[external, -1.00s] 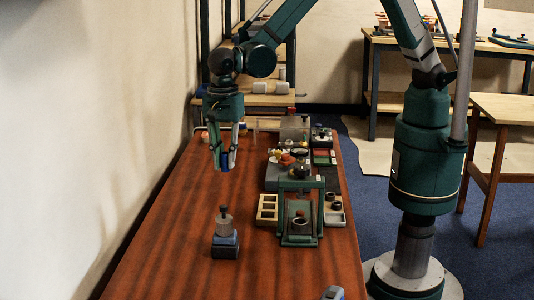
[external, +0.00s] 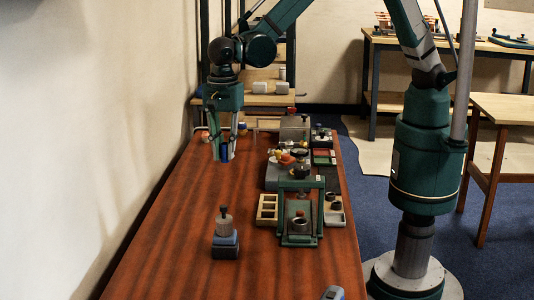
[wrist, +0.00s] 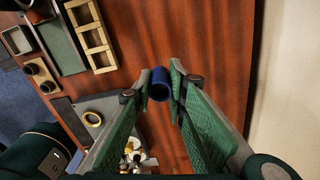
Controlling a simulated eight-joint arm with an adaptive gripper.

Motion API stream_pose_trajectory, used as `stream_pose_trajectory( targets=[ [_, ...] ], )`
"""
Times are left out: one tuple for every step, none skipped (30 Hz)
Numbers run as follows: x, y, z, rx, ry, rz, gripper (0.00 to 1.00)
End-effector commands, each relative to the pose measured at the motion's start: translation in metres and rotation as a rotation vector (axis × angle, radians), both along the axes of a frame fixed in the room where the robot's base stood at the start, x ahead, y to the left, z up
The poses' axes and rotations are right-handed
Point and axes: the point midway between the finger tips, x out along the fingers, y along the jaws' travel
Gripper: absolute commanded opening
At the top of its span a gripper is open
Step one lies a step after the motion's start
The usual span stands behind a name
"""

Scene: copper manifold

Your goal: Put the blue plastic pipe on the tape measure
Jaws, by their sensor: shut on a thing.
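The blue plastic pipe (external: 225,153) is a short blue tube between the fingertips of my gripper (external: 222,156), above the far left part of the table. In the wrist view the pipe (wrist: 160,84) shows its round open end, and my gripper (wrist: 167,82) is shut on it. I cannot surely identify the tape measure. A small grey rounded object (external: 333,293), cut off by the bottom edge of the external view, may be it. A dark blue block (external: 225,246) with a grey knobbed cylinder (external: 224,224) on top stands at the front left.
A green frame (external: 318,212) stands right of centre, beside a pale compartment tray (external: 267,208), also in the wrist view (wrist: 98,46). Several small items crowd the table's far right side. The wooden table (external: 178,235) is clear along the left. A wall runs along its left.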

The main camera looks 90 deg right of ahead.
Motion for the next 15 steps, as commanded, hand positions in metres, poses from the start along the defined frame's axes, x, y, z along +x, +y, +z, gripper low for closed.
stream_pose_trajectory(
  targets=[
    [0.000, 0.000, 0.010, 0.000, 0.000, 0.000, 0.08],
    [0.000, 0.000, 0.016, 0.000, 0.000, 0.000, 0.08],
    [0.000, 0.000, 0.023, 0.000, 0.000, 0.000, 0.08],
    [0.000, 0.000, 0.028, 0.000, 0.000, 0.000, 0.08],
    [0.000, 0.000, 0.034, 0.000, 0.000, 0.000, 0.08],
    [0.000, 0.000, 0.041, 0.000, 0.000, 0.000, 0.08],
    [0.000, 0.000, 0.046, 0.000, 0.000, 0.000, 0.08],
    [0.000, 0.000, 0.051, 0.000, 0.000, 0.000, 0.08],
    [0.000, 0.000, 0.057, 0.000, 0.000, 0.000, 0.08],
    [0.000, 0.000, 0.062, 0.000, 0.000, 0.000, 0.08],
    [0.000, 0.000, 0.066, 0.000, 0.000, 0.000, 0.08],
    [0.000, 0.000, 0.072, 0.000, 0.000, 0.000, 0.08],
    [0.000, 0.000, 0.076, 0.000, 0.000, 0.000, 0.08],
    [0.000, 0.000, 0.080, 0.000, 0.000, 0.000, 0.08],
    [0.000, 0.000, 0.086, 0.000, 0.000, 0.000, 0.08]
  ],
)
